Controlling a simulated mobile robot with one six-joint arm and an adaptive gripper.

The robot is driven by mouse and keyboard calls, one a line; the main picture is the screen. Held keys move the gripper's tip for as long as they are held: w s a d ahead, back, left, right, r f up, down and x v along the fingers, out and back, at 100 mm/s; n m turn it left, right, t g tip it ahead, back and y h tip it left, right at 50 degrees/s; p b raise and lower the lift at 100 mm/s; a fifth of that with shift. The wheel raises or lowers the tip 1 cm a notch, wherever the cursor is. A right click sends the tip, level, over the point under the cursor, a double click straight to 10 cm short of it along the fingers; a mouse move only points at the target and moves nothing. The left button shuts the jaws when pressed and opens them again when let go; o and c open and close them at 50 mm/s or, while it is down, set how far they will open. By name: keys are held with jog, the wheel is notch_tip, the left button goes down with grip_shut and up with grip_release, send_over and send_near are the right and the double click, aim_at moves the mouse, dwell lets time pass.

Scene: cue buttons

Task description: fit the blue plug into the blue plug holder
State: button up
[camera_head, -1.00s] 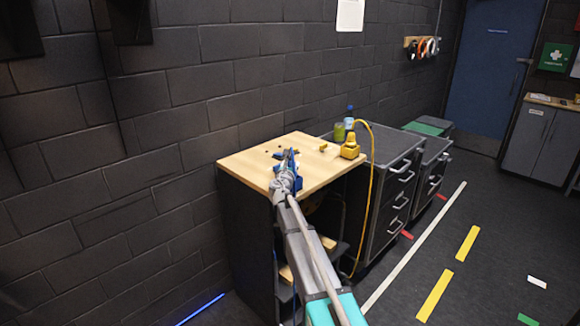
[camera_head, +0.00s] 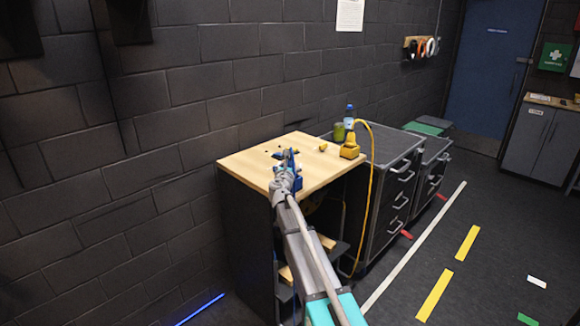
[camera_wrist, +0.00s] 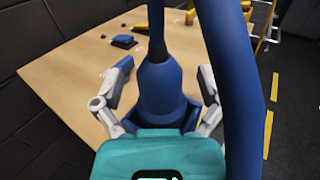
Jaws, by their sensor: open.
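A blue plug-shaped body (camera_wrist: 160,88) with a narrow neck stands between the fingers of my gripper in the wrist view. A thick blue cable (camera_wrist: 235,75) curves down along its right side. My gripper (camera_wrist: 158,85) is open, with one finger on each side of the blue body. Whether either finger touches it cannot be told. In the head view my gripper (camera_head: 284,180) is at the front edge of the wooden tabletop, with blue parts (camera_head: 290,162) just behind it. A small low blue piece (camera_wrist: 123,41) lies farther back on the tabletop; I cannot identify a blue holder for certain.
The wooden tabletop (camera_head: 245,163) has small dark holes. A yellow connector block (camera_head: 350,150) with a yellow cable (camera_head: 378,185) stands at its right edge, near a small yellow piece (camera_head: 323,147). A green can (camera_head: 339,132) and a bottle (camera_head: 349,115) stand behind. The tabletop's left part is clear.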

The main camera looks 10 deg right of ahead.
jog(key=v, duration=1.1)
jog(key=shift+s+a, duration=0.15)
jog(key=shift+s, duration=0.25)
dwell(0.3)
jog(key=s+d+f+m+g+h+p, duration=0.1)
jog(key=s+d+f+m+g, duration=0.4)
jog(key=s+m, duration=0.4)
jog(key=s+d+f+m+g, duration=0.5)
jog(key=s+m, duration=0.1)
jog(key=m, duration=0.4)
jog(key=s+a+f+m+g+y, duration=0.3)
jog(key=s+m, duration=0.3)
jog(key=s, duration=0.3)
jog(key=s+a+f+m+g+y+p, duration=0.1)
jog(key=s+a+f+m+g+y, duration=0.2)
jog(key=s+m, duration=0.4)
jog(key=s+g+y, duration=0.1)
jog(key=s, duration=0.2)
jog(key=shift+f, duration=0.2)
jog(key=shift+s, duration=0.1)
